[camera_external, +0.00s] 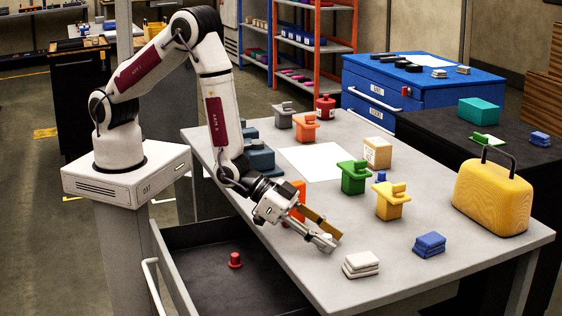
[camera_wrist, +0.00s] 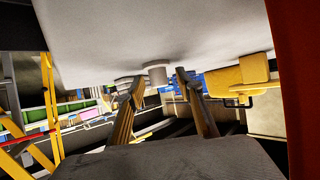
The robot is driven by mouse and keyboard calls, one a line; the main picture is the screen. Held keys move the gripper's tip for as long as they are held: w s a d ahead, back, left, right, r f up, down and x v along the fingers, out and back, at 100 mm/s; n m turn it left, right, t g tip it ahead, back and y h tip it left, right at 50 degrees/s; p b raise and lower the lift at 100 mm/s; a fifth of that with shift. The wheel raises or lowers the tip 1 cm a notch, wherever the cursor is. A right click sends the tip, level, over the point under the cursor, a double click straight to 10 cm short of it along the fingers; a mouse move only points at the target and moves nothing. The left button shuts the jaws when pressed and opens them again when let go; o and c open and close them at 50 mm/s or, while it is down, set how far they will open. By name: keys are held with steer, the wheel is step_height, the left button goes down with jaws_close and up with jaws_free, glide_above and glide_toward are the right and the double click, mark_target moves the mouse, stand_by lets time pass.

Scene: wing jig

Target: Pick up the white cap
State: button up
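The white cap (camera_wrist: 156,74) is a small pale cylinder on the grey tabletop, which appears at the top of the wrist view. My gripper (camera_wrist: 160,84) is open, with one finger on each side of the cap in that picture. I cannot tell whether either finger touches it. In the external view my gripper (camera_external: 331,241) is low over the near part of the table (camera_external: 300,262), and a small white bit of the cap (camera_external: 326,237) shows between the fingers, mostly hidden by them.
A white stack (camera_external: 361,264) lies just in front of my gripper, and a blue stack (camera_external: 429,244) is to the right. Yellow (camera_external: 390,204) and green (camera_external: 353,177) blocky parts stand behind. An orange part (camera_external: 298,196) is close beside my wrist. An open drawer (camera_external: 205,262) holds a red piece (camera_external: 235,260).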

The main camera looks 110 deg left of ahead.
mark_target(327, 236)
steer(key=c, duration=0.9)
steer(key=shift+r, duration=0.1)
steer(key=shift+r, duration=4.9)
